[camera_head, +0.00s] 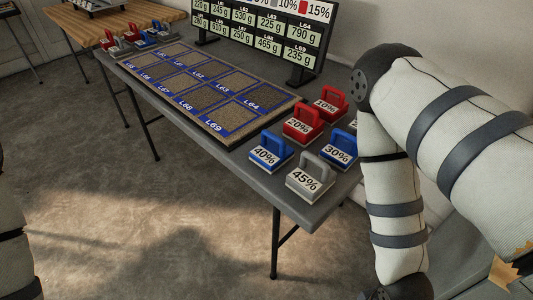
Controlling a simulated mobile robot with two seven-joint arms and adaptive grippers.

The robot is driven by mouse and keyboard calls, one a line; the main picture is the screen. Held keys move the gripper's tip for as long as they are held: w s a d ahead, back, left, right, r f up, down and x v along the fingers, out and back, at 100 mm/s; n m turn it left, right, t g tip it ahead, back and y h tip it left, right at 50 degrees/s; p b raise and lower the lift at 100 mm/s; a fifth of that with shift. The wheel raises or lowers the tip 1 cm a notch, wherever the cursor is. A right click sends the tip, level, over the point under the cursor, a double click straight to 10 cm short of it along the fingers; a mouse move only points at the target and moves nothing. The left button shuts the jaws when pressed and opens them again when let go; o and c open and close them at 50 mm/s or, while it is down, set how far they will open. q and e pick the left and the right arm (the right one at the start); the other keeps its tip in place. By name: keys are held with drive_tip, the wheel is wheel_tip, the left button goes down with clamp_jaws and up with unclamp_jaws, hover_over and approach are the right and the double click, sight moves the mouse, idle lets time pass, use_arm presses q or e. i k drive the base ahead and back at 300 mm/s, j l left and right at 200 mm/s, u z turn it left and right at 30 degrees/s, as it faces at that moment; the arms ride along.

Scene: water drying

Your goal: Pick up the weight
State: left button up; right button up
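Several labelled weights with handles stand on the near right end of the grey table. They are a blue 40% weight (270,150), a grey 45% weight (310,177), a red 20% weight (303,124), a blue 30% weight (339,149) and a red 10% weight (329,103). Another label beside the 30% weight is mostly hidden by my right arm. My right arm hangs down at the right, and its gripper is outside the view. Only part of my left arm shows at the left edge, and its gripper is not visible.
A tray (237,137) with blue-labelled cells L60 to L69 lies on the grey table (262,182). A display board (262,30) with gram readings stands behind it. More red, grey and blue weights stand at the far left end, near a wooden table (62,22). The floor in front is clear.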

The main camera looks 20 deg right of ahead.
sight(152, 32)
drive_tip(key=i+j+z, duration=0.15)
drive_tip(key=i+j, duration=0.2)
drive_tip(key=i+j+z, duration=0.1)
drive_tip(key=i+j, duration=0.3)
drive_tip(key=i+j+z, duration=0.15)
drive_tip(key=i+j, duration=0.25)
drive_tip(key=i+j+z, duration=0.1)
drive_tip(key=i+j, duration=0.2)
drive_tip(key=j, duration=0.25)
drive_tip(key=i+j+z, duration=0.15)
drive_tip(key=i+j, duration=0.2)
drive_tip(key=j, duration=0.2)
drive_tip(key=i+j+z, duration=0.1)
drive_tip(key=i+j, duration=0.2)
drive_tip(key=j, duration=0.2)
drive_tip(key=i+j+z, duration=0.15)
drive_tip(key=j, duration=0.45)
drive_tip(key=i+j+z, duration=0.1)
drive_tip(key=i+j, duration=0.25)
drive_tip(key=j, duration=0.25)
